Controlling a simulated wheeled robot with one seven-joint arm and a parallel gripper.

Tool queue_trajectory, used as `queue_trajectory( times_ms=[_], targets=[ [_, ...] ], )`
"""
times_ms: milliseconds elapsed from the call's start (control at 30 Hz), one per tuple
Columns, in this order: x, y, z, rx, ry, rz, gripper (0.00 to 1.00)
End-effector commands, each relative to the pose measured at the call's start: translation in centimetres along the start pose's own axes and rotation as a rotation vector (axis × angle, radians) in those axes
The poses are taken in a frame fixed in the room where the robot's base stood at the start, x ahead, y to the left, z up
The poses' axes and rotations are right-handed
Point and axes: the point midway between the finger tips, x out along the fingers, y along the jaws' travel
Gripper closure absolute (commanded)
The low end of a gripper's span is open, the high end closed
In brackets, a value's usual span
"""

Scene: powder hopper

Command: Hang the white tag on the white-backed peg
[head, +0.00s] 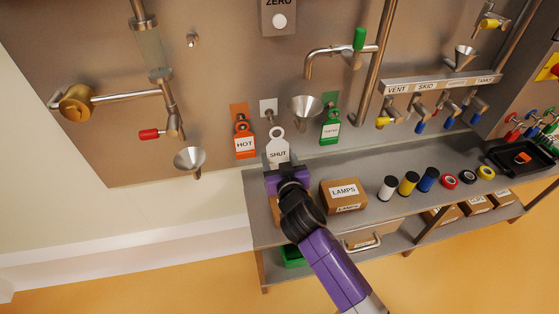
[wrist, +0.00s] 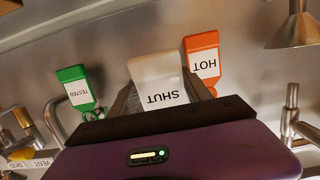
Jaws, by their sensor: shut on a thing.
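The white tag (head: 278,152), printed SHUT, is upright in front of the panel, its ring end up. My gripper (head: 279,168) is shut on its lower part, and the tag also shows between the fingers in the wrist view (wrist: 158,82). The white-backed peg (head: 268,107) is just above and slightly left of the tag's ring in the head view. A gap shows between ring and peg there; their depth apart I cannot tell. In the wrist view the tag hides the peg.
An orange HOT tag (head: 244,140) hangs to the left and a green tag (head: 330,128) to the right. A steel funnel (head: 305,106) sits close right of the white-backed peg. A LAMPS box (head: 343,194) stands on the shelf (head: 374,213) beside my gripper.

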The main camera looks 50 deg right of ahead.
Motion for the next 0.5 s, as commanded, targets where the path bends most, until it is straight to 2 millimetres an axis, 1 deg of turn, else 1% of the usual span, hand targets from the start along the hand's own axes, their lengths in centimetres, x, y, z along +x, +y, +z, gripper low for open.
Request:
queue_trajectory(
  times_ms=[500],
  targets=[
    [2.8, 0.0, -0.4, 0.000, 0.001, 0.000, 0.82]
  ],
)
